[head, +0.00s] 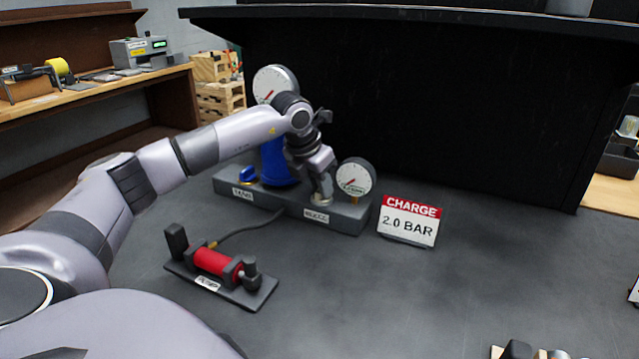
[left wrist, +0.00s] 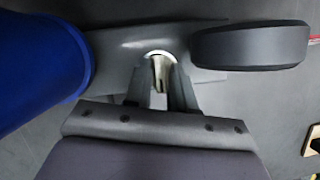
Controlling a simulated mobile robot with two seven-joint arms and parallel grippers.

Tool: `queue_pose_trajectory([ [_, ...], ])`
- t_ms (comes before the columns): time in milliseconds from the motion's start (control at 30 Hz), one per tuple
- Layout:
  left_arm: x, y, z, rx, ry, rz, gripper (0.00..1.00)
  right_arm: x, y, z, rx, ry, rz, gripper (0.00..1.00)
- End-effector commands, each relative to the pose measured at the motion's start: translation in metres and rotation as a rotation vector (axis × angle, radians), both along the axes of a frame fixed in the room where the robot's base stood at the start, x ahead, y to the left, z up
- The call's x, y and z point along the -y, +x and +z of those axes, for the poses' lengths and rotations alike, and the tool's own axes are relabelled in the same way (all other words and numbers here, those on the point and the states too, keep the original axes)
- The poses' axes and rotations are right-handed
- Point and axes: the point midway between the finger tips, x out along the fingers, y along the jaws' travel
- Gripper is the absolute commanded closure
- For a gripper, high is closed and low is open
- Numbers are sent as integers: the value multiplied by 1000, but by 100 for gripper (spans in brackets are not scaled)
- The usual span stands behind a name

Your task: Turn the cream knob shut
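The cream knob (head: 321,199) sits on the front right of the grey valve block (head: 345,219), above a small label. My left gripper (head: 320,183) reaches down over it from above and covers much of it. In the left wrist view, the knob (left wrist: 159,62) is between the two fingertips (left wrist: 161,77), one on each side with little gap, and the fingers look closed on it. The round gauge (head: 355,178) stands just right of the knob; its dark rim also shows in the left wrist view (left wrist: 250,46). My right gripper is not in view.
A blue cylinder (head: 274,165) and a blue knob (head: 249,174) are left of the gripper. Another gauge (head: 274,82) is behind. A red pump (head: 217,263) with a hose lies in front. A "CHARGE 2.0 BAR" sign (head: 409,221) stands right. The front middle bench is clear.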

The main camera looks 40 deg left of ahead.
Motion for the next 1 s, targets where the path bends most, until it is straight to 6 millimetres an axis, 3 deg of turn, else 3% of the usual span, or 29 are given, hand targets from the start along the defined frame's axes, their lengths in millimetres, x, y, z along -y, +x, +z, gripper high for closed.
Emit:
queue_pose_trajectory([
  [733, -2, 0, 1, -1, 3, -139, 100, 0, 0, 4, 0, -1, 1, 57],
  [767, -2, 0, 1, -1, 3, -139, 61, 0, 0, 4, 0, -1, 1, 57],
  [800, -2, 0, 1, -1, 3, -139, 48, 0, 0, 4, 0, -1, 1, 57],
  [1000, -2, 0, 1, 0, 2, -138, 48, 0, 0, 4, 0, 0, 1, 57],
])
